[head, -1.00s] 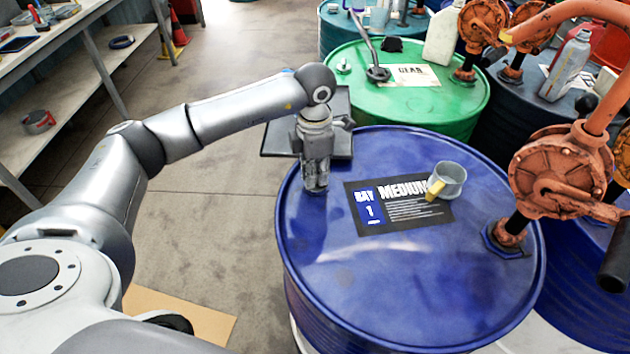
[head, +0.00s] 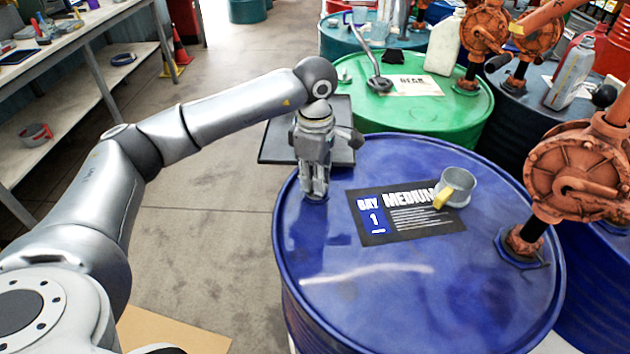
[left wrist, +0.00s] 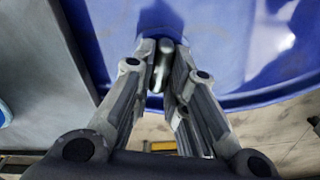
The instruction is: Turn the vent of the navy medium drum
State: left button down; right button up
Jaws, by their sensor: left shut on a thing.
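The navy medium drum (head: 400,290) stands in the middle of the head view, with a black "BAY 1 MEDIUM" label (head: 400,222) on its lid. My left gripper (head: 315,197) points down at the lid's far left part, near the rim. It is shut on the vent, a small light metal piece (left wrist: 162,68) that shows between its fingers in the left wrist view. The fingers hide most of the vent. The blue lid (left wrist: 215,50) lies around the fingertips. My right gripper is not in view.
A grey cup with a yellow handle (head: 457,187) stands on the label's right end. An orange hand pump (head: 575,170) rises from the lid's right side. A green drum (head: 450,115) stands behind, and a dark tray (head: 275,143) lies behind my gripper. A shelf bench (head: 75,110) is at the left.

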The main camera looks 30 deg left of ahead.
pick_arm(q)
jog(key=shift+r, duration=0.1)
dwell(0.3)
jog(key=c, duration=1.4)
grip_release()
jog(key=shift+c, duration=0.2)
notch_tip(320, 180, up, 12)
